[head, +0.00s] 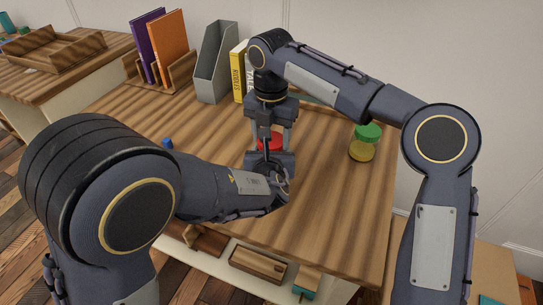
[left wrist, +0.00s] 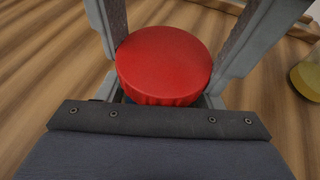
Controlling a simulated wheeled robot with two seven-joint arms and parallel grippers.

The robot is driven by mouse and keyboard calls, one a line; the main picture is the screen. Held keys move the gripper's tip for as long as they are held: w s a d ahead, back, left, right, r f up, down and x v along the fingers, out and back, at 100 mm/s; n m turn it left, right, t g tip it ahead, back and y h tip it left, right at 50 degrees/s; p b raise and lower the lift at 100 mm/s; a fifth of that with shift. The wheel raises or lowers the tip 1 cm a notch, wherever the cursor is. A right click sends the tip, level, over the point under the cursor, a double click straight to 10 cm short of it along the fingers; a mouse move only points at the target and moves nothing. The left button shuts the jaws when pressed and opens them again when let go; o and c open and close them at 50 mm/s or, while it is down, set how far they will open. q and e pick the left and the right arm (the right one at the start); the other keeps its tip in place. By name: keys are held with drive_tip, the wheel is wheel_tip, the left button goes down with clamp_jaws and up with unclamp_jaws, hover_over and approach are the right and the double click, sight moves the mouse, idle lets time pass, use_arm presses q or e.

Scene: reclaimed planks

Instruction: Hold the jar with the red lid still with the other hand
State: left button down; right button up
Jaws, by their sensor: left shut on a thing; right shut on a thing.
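The jar with the red lid stands on the wooden table, mostly hidden behind my grippers. Its red lid (head: 269,143) shows between them, and fills the middle of the left wrist view (left wrist: 165,65). My left gripper (head: 272,162) reaches in level from the front and is shut on the jar below the lid; its fingertips are mostly hidden. My right gripper (head: 273,135) points down from above, its two fingers shut on either side of the red lid. The jar looks upright.
A jar with a green lid (head: 362,142) stands to the right, clear of both grippers. A small blue thing (head: 167,144) lies left. A grey file holder (head: 216,62) and books (head: 169,45) stand at the back. An open shelf (head: 257,265) lies below the front edge.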

drive_tip(key=m, duration=0.3)
drive_tip(key=o, duration=1.1)
use_arm(q)
drive_tip(key=shift+a, duration=0.1)
use_arm(e)
drive_tip(key=shift+r, duration=2.3)
drive_tip(key=o, duration=0.4)
